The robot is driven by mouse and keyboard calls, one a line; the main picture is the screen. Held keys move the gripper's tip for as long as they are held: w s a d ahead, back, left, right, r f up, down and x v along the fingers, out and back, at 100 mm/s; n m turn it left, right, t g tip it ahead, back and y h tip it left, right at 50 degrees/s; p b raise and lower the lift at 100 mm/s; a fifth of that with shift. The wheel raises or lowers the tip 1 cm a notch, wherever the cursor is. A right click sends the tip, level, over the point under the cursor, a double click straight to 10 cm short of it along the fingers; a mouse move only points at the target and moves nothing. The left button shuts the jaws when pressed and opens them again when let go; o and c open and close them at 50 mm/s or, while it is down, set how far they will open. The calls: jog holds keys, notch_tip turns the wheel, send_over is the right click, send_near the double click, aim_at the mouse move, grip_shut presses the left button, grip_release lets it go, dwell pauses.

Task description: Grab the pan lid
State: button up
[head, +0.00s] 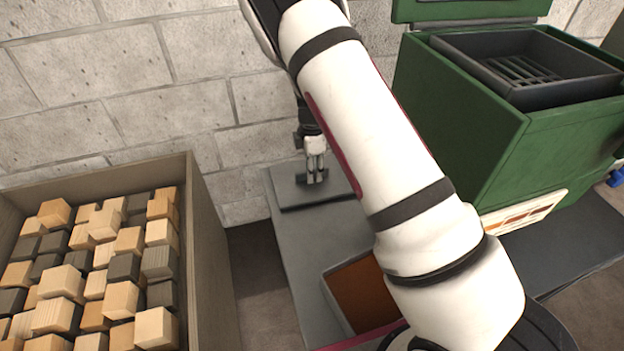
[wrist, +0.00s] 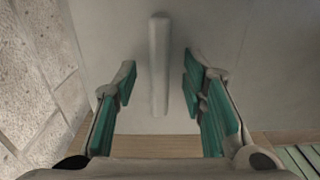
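The pan lid (head: 328,196) is a flat grey plate lying on a grey surface in the head view, below my gripper (head: 313,174). In the wrist view the lid (wrist: 95,40) fills much of the middle as a pale grey plate. Its straight bar handle (wrist: 159,62) runs up and down the picture. My gripper (wrist: 160,85) is open, with its green-padded fingers on either side of the handle. Gaps show between the handle and both pads. I cannot tell how far the fingertips are above the lid. My arm hides part of the surface in the head view.
A large bin (head: 205,240) of light and dark wooden blocks stands at left. A green machine (head: 470,130) with a dark tray (head: 470,62) stands at right. An open brown-lined box (head: 360,295) sits in front of the lid. A block wall (head: 150,70) is close behind.

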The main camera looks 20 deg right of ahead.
grip_shut()
jog(key=shift+r, duration=0.15)
